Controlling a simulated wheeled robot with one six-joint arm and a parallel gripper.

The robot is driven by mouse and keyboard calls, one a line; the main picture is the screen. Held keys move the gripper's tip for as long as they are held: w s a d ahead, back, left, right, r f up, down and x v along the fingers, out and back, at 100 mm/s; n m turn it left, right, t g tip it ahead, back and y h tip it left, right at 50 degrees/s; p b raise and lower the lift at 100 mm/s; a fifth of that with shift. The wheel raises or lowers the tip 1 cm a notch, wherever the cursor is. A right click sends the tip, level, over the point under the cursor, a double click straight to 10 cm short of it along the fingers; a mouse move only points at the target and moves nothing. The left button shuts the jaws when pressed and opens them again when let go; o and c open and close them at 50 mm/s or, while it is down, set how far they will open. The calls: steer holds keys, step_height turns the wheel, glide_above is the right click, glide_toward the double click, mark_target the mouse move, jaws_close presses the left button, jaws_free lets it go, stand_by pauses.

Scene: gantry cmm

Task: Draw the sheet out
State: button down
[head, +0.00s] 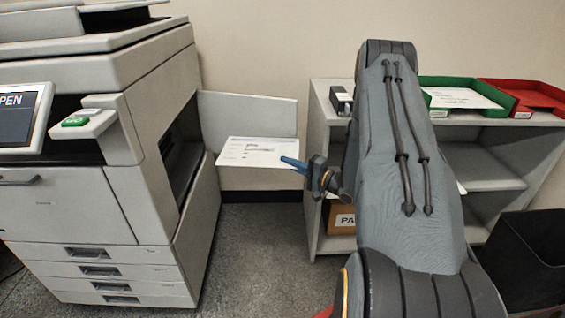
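A white printed sheet (258,152) is level in the air to the right of the printer's open side, in front of the swung-out side door (245,108). Its left edge looks clear of the dark opening (182,160). My gripper (290,162) is at the sheet's right edge, its blue fingers overlapping that edge. It appears shut on the sheet, since nothing else visibly bears it; the gap between the fingers is too small to see. The printer (70,205) stands at the left, and its screen (20,115) shows letters ending in "PEN".
A shelf unit (318,170) stands at the right, partly behind my arm. On it are a green tray (435,83) with a paper and a red tray (525,95). A black bin (530,255) is at lower right. Floor (255,255) between printer and shelf is clear.

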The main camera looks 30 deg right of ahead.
steer(key=s+d+p, duration=0.1)
steer(key=s+d, duration=0.5)
steer(key=d, duration=0.3)
steer(key=shift+d, duration=0.3)
stand_by(0.6)
steer(key=shift+r, duration=0.2)
